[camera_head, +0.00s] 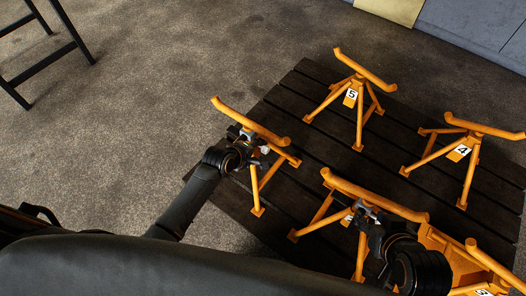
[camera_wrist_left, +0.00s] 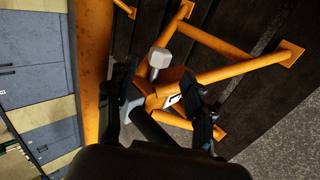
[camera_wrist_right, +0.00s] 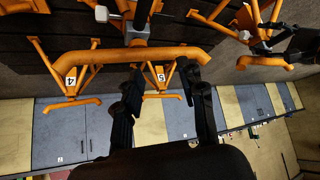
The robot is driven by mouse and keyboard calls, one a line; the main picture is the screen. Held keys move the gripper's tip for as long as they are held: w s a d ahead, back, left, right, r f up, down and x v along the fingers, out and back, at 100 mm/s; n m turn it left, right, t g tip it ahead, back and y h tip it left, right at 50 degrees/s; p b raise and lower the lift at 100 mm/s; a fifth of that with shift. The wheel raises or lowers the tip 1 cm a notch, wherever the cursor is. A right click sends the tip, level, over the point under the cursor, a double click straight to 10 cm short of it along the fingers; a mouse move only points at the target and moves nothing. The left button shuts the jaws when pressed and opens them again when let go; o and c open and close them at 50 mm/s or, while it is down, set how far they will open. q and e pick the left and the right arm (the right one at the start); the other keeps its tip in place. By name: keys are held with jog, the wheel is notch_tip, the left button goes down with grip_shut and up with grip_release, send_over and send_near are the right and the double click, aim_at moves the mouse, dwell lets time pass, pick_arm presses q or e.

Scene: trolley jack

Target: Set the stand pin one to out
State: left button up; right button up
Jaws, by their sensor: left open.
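An orange stand (camera_head: 250,122) at the left edge of the dark pallet has a long top bar; its number cannot be read. Its grey pin (camera_wrist_left: 158,60) with a hexagonal head shows in the left wrist view, sticking out of the stand's centre. My left gripper (camera_head: 246,138) is at this stand, under the bar. In the left wrist view (camera_wrist_left: 157,72) its fingers are open on either side of the pin head, with no clear contact. My right gripper (camera_head: 364,208) is at the front middle stand (camera_head: 375,194); the right wrist view shows its fingers (camera_wrist_right: 161,72) apart and empty.
Stand 5 (camera_head: 363,70) and stand 4 (camera_head: 483,126) stand further back on the pallet (camera_head: 300,88). Another stand (camera_head: 490,265) is at the lower right. Bare concrete floor (camera_head: 150,90) lies left of the pallet; cabinets (camera_head: 470,25) line the back.

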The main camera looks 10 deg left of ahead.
aim_at(264, 150)
pick_arm(q)
jog(key=b+x, duration=0.2)
jog(key=x, duration=0.2)
jog(key=shift+w+f, duration=0.2)
jog(key=shift+w+d+f, duration=0.1)
jog(key=shift+f, duration=0.05)
pick_arm(e)
jog(key=w+a+r+t+y, duration=0.1)
jog(key=w+a+r+t, duration=0.2)
jog(key=w+r+t, duration=0.3)
jog(key=shift+w+a+r+y, duration=0.15)
jog(key=shift+w+r+y, duration=0.25)
jog(key=shift+w+r, duration=0.65)
jog(key=shift+s, duration=0.1)
pick_arm(q)
grip_shut()
